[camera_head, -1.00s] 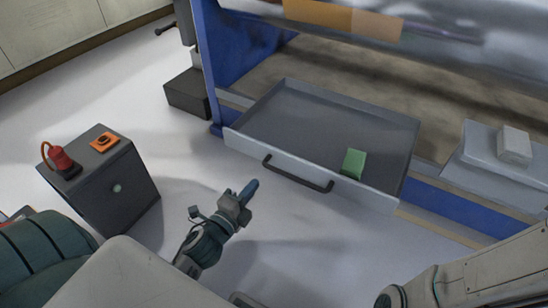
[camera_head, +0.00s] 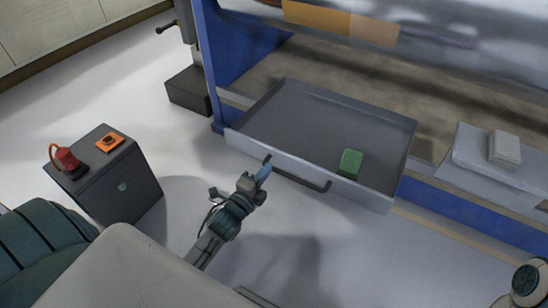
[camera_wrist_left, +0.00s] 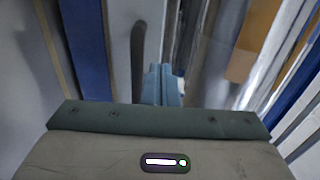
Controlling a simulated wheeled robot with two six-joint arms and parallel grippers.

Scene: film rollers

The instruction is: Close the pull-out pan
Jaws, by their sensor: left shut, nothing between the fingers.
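The pull-out pan (camera_head: 290,115) is a shallow grey tray, drawn out from under the blue-framed machine. Its dark bar handle (camera_head: 300,180) runs along the front wall and also shows in the left wrist view (camera_wrist_left: 138,60). A green block (camera_head: 350,163) lies in the pan near its front right. My left gripper (camera_head: 264,172), with blue fingers, is shut and empty at the left end of the handle. Its fingers also show in the left wrist view (camera_wrist_left: 161,84), beside the handle; I cannot tell whether they touch it. My right gripper is out of view.
A dark cabinet (camera_head: 122,190) with a red item (camera_head: 66,158) and an orange item (camera_head: 109,142) stands at the left. A grey ledge (camera_head: 470,160) with a light block (camera_head: 504,150) is right of the pan. The floor before the pan is clear.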

